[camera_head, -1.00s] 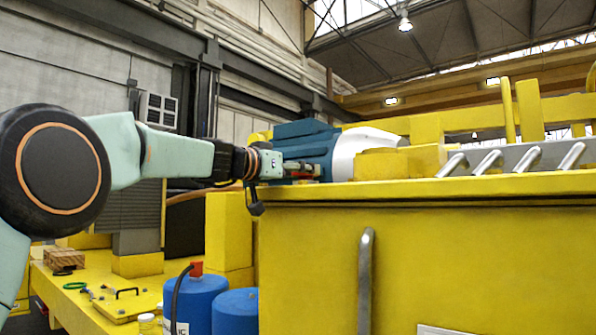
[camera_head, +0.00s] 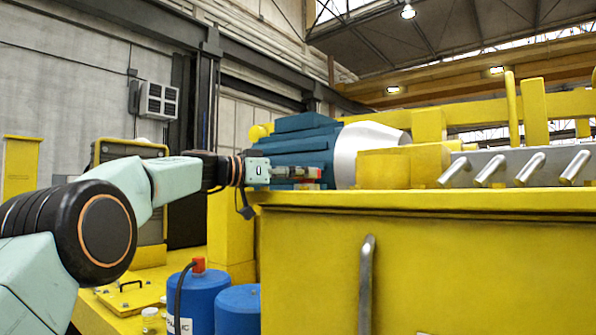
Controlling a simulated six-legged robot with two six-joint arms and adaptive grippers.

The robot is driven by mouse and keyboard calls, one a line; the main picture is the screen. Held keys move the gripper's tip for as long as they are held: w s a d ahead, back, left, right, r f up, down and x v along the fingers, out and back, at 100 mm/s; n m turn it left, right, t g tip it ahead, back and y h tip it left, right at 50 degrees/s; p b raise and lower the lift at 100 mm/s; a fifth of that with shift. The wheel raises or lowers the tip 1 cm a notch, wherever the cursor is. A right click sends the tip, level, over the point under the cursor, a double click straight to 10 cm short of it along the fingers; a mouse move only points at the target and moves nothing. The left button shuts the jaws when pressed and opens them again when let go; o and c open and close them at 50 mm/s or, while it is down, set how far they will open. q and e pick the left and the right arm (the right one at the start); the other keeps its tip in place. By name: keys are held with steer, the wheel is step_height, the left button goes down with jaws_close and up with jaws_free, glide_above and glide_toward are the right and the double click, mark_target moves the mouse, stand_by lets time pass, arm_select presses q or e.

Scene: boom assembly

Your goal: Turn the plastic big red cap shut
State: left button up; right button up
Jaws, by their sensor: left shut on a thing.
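A small red piece (camera_head: 314,173), which looks like the red cap, shows at the tips of my left gripper (camera_head: 301,172). My left gripper is shut on it, just above the yellow machine's top edge and in front of a teal motor (camera_head: 304,138). The gripper fingers hide most of the cap and whatever it sits on, so I cannot tell how far it is turned. My left arm comes in from the lower left. My right gripper is not in view.
The yellow machine body (camera_head: 330,265) with a metal handle (camera_head: 366,285) fills the right front. Blue barrels (camera_head: 203,298) stand below the gripper, one with a red fitting (camera_head: 198,264). Slanted metal bars (camera_head: 490,169) stand at right.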

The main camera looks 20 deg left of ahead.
arm_select(q)
steer(key=shift+r, duration=0.25)
steer(key=o, duration=1.1)
steer(key=shift+f, duration=0.15)
steer(key=shift+o, duration=0.2)
steer(key=v, duration=1.2)
steer(key=x, duration=1.2)
steer(key=shift+d, duration=0.1)
